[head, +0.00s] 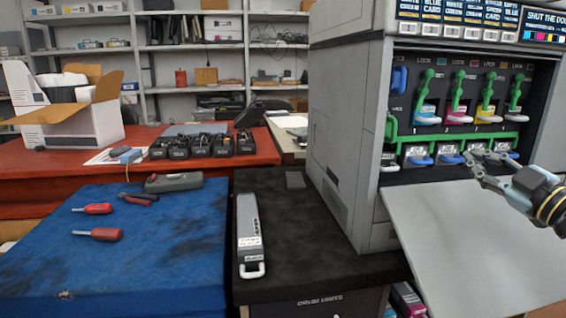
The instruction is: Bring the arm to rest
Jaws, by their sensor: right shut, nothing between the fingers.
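My right arm comes in from the right edge in the head view. Its gripper (474,157) is shut and empty. In the picture it overlaps the lower row of the open printer (345,130), near the blue handles; I cannot tell whether it touches them. Inside the printer, several green levers (460,92) stand above coloured cartridge fronts, and a green bar (455,141) runs below them. The printer's front door (470,235) is folded down beneath the gripper. My left gripper is not in view.
A long grey cartridge (249,230) with a white handle lies on the black cabinet (310,240). A blue mat (150,250) holds red-handled screwdrivers (104,234), pliers (138,199) and a grey case (174,182). Black bins (201,146) and an open carton (75,115) stand on the red bench.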

